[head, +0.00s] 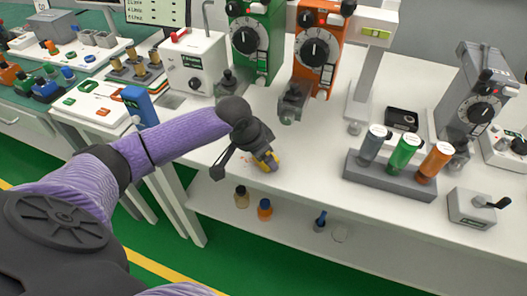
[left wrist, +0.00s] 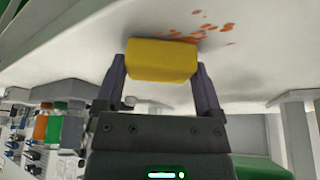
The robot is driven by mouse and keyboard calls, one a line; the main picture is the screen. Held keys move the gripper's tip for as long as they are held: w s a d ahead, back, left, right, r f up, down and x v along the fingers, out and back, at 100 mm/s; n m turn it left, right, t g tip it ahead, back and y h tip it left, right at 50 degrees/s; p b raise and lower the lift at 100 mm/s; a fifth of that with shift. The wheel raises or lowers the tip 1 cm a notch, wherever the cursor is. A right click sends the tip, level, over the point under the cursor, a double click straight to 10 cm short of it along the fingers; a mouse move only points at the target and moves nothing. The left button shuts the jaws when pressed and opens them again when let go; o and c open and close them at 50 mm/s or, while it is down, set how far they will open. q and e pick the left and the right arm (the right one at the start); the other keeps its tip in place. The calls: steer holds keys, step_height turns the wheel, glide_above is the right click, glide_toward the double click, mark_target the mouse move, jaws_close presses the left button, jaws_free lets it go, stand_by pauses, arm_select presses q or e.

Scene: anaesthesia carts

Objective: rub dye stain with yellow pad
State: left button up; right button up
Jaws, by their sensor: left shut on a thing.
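The yellow pad (left wrist: 162,60) is held between the two fingers of my left gripper (left wrist: 160,88) in the left wrist view. In the head view the pad (head: 267,160) shows partly behind my left gripper (head: 264,156), low over the white worktop. The orange-red dye stain (left wrist: 205,27) is a scatter of spots and streaks on the white surface, just beyond and right of the pad in the left wrist view. In the head view a little of the stain (head: 246,159) shows beside the gripper. Whether the pad touches the surface is hard to tell. My right gripper is not in view.
A grey rack (head: 385,178) with grey, green and orange bottles stands right on the worktop (head: 310,165). Green (head: 254,40) and orange (head: 318,50) dial units stand behind the gripper. A blue block (head: 140,106) is at left. Small bottles (head: 264,210) sit on a lower shelf.

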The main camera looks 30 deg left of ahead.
mark_target(247, 160)
arm_select(q)
steer(key=shift+f, duration=0.2)
steer(key=a, duration=0.1)
steer(key=a+p, duration=0.1)
steer(key=shift+s+a+r, duration=0.1)
steer(key=shift+s+a, duration=0.25)
steer(key=shift+s+a+f+p, duration=0.1)
steer(key=shift+s+a+p, duration=0.2)
steer(key=shift+a, duration=0.75)
steer(key=shift+s+a+f+p, duration=0.15)
steer(key=shift+s+a, duration=0.1)
steer(key=shift+a, duration=0.75)
steer(key=shift+d+r+p, duration=0.1)
steer(key=shift+r+p, duration=0.15)
steer(key=shift+p, duration=0.3)
steer(key=d+p, duration=0.1)
steer(key=d, duration=0.1)
steer(key=shift+w+d+r+p, duration=0.1)
steer(key=shift+w+d+p, duration=0.2)
steer(key=shift+w+p, duration=0.05)
steer(key=shift+w+d+p, duration=0.2)
steer(key=shift+d+p, duration=0.15)
steer(key=shift+d, duration=0.5)
steer(key=shift+w+d+p, duration=0.2)
steer(key=shift+d+p, duration=0.15)
steer(key=shift+d, duration=0.5)
steer(key=shift+d+f, duration=0.2)
steer(key=shift+d, duration=0.05)
steer(key=shift+f, duration=0.1)
